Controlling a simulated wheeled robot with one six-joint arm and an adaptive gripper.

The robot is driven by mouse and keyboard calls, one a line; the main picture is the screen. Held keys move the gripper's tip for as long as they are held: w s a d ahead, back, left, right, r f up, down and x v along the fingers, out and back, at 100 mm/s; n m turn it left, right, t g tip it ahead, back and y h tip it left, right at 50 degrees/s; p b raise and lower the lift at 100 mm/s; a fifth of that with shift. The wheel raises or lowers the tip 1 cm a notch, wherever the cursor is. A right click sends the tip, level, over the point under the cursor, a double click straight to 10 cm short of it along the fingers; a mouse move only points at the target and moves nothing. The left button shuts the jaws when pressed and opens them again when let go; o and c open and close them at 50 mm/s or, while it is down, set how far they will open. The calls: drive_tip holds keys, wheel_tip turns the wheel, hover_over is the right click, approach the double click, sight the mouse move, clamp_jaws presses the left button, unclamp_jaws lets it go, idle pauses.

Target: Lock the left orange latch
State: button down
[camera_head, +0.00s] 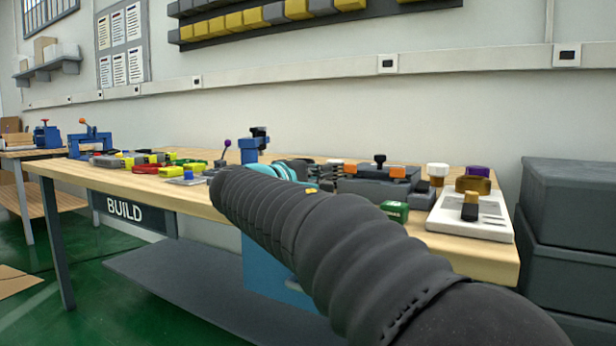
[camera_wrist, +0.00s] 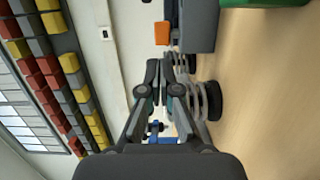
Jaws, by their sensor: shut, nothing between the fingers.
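The left orange latch (camera_head: 350,169) is a small orange block at the left end of a dark grey box (camera_head: 375,188) on the workbench. A second orange latch (camera_head: 398,172) sits further right on the same box, with a black knob between them. In the wrist view, one orange block (camera_wrist: 162,33) shows beside the grey box (camera_wrist: 201,25), beyond the fingertips. I cannot tell which latch it is. My gripper (camera_wrist: 158,70) is shut and empty, apart from the orange block.
A coil spring with a black disc (camera_wrist: 217,100) stands close beside my fingers. A green block (camera_head: 395,211) and a white tray (camera_head: 470,225) lie on the right of the workbench (camera_head: 135,183). A blue fixture (camera_head: 250,150) stands behind my arm. Dark crates (camera_head: 570,205) stand at right.

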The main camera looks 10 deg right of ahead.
sight(345, 167)
drive_tip(key=shift+x, duration=3.1)
drive_tip(key=shift+w+g, duration=0.15)
drive_tip(key=shift+g, duration=0.15)
